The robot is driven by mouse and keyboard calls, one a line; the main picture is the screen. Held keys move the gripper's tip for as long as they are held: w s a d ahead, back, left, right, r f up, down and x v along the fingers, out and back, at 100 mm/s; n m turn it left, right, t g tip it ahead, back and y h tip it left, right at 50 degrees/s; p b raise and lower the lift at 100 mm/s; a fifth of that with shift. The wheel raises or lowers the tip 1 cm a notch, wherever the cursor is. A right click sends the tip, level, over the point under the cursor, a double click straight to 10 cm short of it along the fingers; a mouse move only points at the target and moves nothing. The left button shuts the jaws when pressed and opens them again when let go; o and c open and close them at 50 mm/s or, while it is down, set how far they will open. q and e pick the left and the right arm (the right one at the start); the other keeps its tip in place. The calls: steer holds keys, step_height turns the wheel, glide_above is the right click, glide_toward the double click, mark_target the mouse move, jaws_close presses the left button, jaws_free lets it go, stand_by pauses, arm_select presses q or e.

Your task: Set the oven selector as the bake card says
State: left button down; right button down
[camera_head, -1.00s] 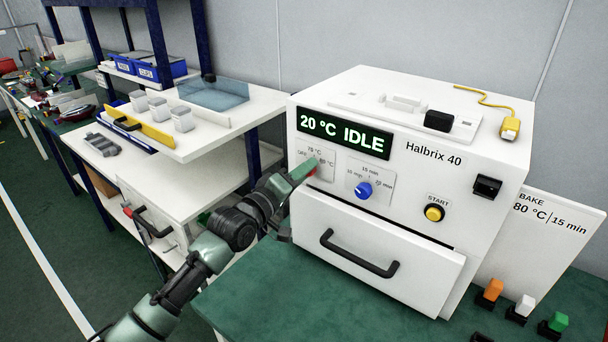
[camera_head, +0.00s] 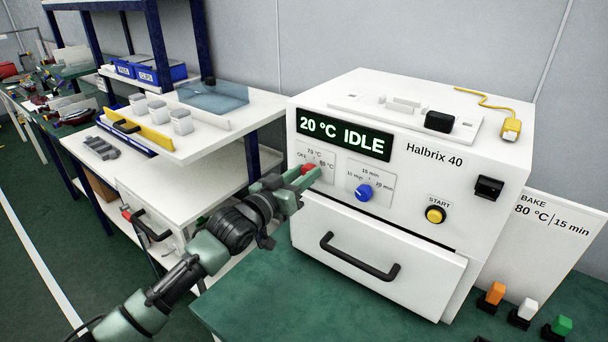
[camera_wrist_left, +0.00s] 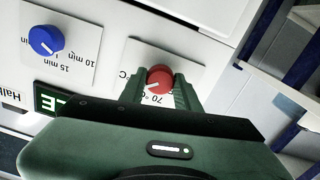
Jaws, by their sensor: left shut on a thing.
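The white oven (camera_head: 440,190) shows "20 °C IDLE" on its display. Its temperature selector is a red knob (camera_head: 310,172) on a plate marked OFF, 70 °C and 80 °C. My left gripper (camera_head: 304,176) is shut on this red knob. In the left wrist view the fingers stand on both sides of the red knob (camera_wrist_left: 160,78). Its white mark faces the lower left there, near the 70 °C label; I cannot tell the exact setting. The bake card (camera_head: 550,225) stands right of the oven, reading "80 °C | 15 min", its left edge partly hidden. My right gripper is not in view.
The blue time knob (camera_head: 363,193) sits right of the red one, with the yellow START button (camera_head: 435,214) further right. A black drawer handle (camera_head: 358,262) is below. Orange, white and green switches (camera_head: 557,326) stand at the front right. A shelf cart (camera_head: 190,165) is at left.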

arm_select(q)
steer(key=shift+f+m, duration=0.2)
steer(key=shift+m, duration=0.4)
steer(key=c, duration=1)
jaws_free()
steer(key=shift+r, duration=0.1)
steer(key=shift+b+v, duration=0.8)
steer(key=shift+v, duration=3.15)
